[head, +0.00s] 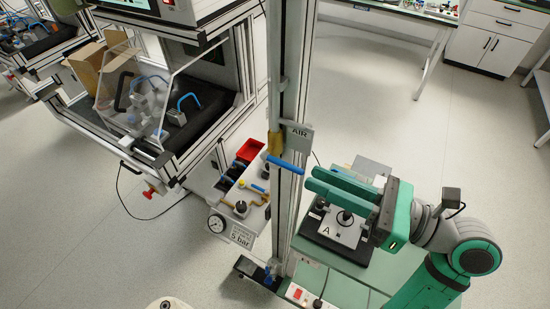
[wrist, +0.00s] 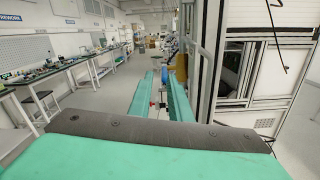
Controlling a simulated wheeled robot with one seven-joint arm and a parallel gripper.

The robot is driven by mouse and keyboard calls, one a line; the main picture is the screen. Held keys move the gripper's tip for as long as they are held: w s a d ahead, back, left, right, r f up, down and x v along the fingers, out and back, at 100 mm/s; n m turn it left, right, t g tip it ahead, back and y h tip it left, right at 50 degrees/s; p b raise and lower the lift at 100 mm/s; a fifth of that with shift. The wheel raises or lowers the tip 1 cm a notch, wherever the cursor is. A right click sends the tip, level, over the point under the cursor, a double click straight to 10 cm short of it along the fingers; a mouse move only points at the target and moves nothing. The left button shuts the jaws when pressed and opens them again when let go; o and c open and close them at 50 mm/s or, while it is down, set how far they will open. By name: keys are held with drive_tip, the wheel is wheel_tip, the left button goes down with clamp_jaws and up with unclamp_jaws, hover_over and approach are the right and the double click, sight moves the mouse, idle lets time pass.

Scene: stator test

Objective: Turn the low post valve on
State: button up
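A blue lever handle (head: 286,164) sits on the upright metal post (head: 289,90), just below the AIR sign (head: 299,138). The lever lies crosswise to the post, sloping slightly down to the right. A brass fitting (head: 275,143) shows above it. My green gripper (head: 307,178) is to the right of the lever, its two fingers pointing left toward the post. The fingers are apart with nothing held between them. In the wrist view the open gripper (wrist: 160,78) has a small blue piece (wrist: 164,75) showing between its fingertips. I cannot tell whether a finger touches the lever.
A panel with a gauge (head: 216,223), a 5 bar label (head: 241,236) and yellow-handled valves stands left of the post. A red bin (head: 250,150) is behind it. A black fixture with a plate marked A (head: 338,229) lies below my gripper. A framed workstation stands at upper left.

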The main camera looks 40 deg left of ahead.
sight(274, 159)
drive_tip(key=x, duration=0.3)
drive_tip(key=f+x, duration=0.1)
drive_tip(key=x, duration=0.2)
drive_tip(key=w+x, duration=0.1)
drive_tip(key=x, duration=0.2)
drive_tip(key=shift+a+f, duration=0.2)
drive_tip(key=shift+a, duration=0.2)
drive_tip(key=shift+s+a, duration=0.35)
drive_tip(key=shift+a, duration=0.35)
drive_tip(key=shift+c, duration=0.6)
drive_tip(key=shift+d, duration=0.1)
clamp_jaws()
